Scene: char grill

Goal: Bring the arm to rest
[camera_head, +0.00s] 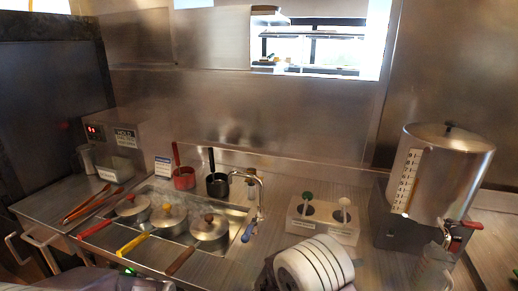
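Neither of my grippers can be made out in the head view. A rounded white shape with dark bands (315,264) rises at the bottom edge, right of centre. I cannot tell whether it is part of my arm. A dark shape with a small green light shows at the bottom left edge, and I cannot tell what it is.
Three lidded pots (170,220) with red, yellow and brown handles sit in the steel counter. Red-handled tongs (92,204) lie left. Two small pans (217,184), a faucet (260,195), a two-hole holder (322,219) and a large steel dispenser (448,175) stand behind and right.

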